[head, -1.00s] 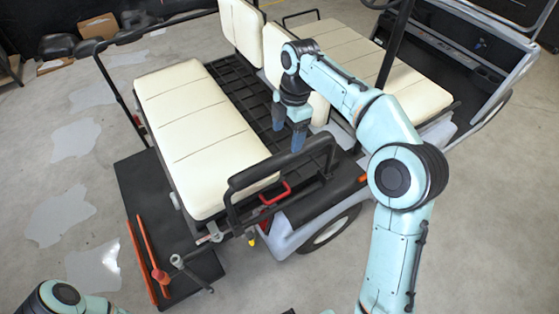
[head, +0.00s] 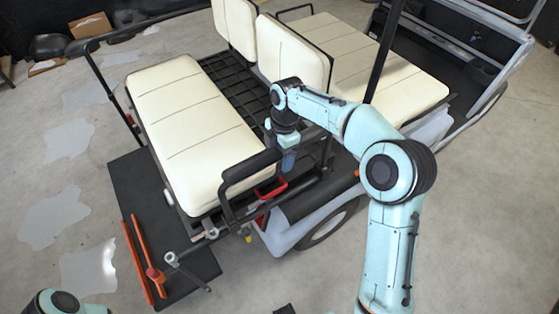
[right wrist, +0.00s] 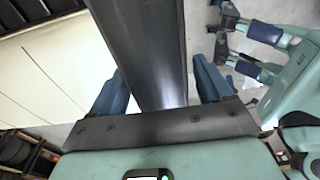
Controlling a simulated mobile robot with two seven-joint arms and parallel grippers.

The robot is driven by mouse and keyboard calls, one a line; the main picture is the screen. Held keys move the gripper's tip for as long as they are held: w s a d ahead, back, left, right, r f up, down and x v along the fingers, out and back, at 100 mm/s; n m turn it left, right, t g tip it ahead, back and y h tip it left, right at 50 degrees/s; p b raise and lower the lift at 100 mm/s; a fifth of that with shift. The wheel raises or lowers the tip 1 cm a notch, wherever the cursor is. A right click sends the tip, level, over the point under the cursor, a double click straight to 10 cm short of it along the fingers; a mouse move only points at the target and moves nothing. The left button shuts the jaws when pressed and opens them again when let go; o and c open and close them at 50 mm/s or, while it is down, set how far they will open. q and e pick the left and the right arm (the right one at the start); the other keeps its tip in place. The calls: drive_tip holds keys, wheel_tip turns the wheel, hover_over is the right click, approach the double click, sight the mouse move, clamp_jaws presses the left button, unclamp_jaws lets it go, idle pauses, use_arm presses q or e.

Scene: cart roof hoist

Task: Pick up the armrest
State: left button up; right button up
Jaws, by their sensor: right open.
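The armrest (head: 250,171) is a black padded bar at the near end of the rear cream seat, on a bent black frame. My right gripper (head: 288,163) is open at the armrest's right end, fingers pointing down. In the right wrist view the armrest (right wrist: 142,45) runs between the two blue fingers of that gripper (right wrist: 163,92), which stand apart on either side. Contact cannot be told. My left gripper (right wrist: 226,32) shows in the right wrist view with its blue fingers apart and nothing between them. In the head view only part of the left arm shows.
The rear cream seat (head: 190,125) and its frame lie left of the right gripper. A red handle (head: 270,189) is just below the armrest. An orange-red bar (head: 138,260) lies on the dark rear platform (head: 135,190).

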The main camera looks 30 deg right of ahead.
drive_tip(key=c, duration=1.3)
drive_tip(key=shift+r, duration=0.1)
clamp_jaws()
drive_tip(key=shift+r, duration=0.1)
